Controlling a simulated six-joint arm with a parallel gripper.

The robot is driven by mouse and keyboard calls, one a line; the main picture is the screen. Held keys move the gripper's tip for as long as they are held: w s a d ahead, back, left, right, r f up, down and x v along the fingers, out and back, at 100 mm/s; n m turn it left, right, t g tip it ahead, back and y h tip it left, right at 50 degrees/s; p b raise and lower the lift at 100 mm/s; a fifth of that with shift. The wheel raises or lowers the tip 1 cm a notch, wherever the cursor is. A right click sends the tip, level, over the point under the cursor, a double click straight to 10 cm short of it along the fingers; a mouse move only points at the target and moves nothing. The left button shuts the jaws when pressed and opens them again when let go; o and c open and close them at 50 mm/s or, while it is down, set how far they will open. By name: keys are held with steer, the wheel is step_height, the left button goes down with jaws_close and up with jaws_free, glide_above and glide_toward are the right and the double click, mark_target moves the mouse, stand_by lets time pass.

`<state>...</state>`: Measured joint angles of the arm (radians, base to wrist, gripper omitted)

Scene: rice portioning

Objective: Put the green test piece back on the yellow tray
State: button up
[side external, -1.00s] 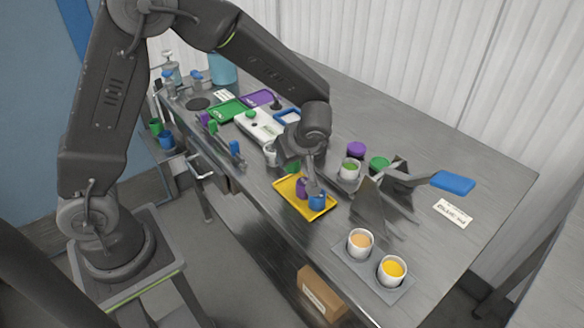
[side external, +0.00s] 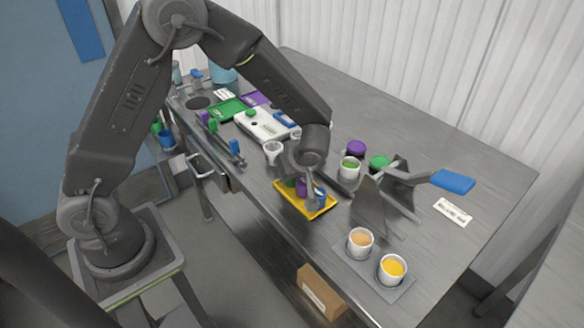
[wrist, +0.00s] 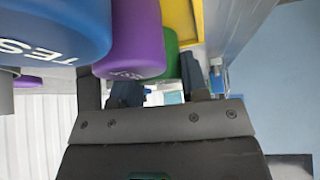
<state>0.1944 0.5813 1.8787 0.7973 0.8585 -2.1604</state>
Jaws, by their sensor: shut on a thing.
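The yellow tray (side external: 318,212) lies near the front edge of the steel table and also shows in the wrist view (wrist: 196,20). The green test piece (side external: 288,182) is at the tray's left end, partly hidden, and shows behind the purple piece in the wrist view (wrist: 172,62). My gripper (side external: 294,176) is low over that end, shut on the green piece. Whether the piece touches the tray I cannot tell. The purple test piece (side external: 301,188) and the blue test piece (side external: 319,198) stand on the tray to its right.
A white cup (side external: 273,151) stands left of my gripper. A cup with green contents (side external: 349,169) and grey metal scoops (side external: 372,200) are close on the right. Two filled cups (side external: 360,242) (side external: 393,269) stand in front.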

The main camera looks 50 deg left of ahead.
steer(key=o, duration=1)
steer(key=shift+r, duration=0.5)
steer(key=v, duration=1.2)
steer(key=s+a+r+m+t+h, duration=0.1)
steer(key=s+r+m+t+h, duration=0.1)
steer(key=s+r+m, duration=0.3)
steer(key=s+a+r+m+t+h, duration=0.2)
steer(key=s+r+m+h, duration=0.2)
steer(key=s+m, duration=0.6)
steer(key=shift+s+r+m, duration=0.4)
steer(key=shift+s+r, duration=0.4)
steer(key=shift+s, duration=0.95)
steer(key=shift+a, duration=0.1)
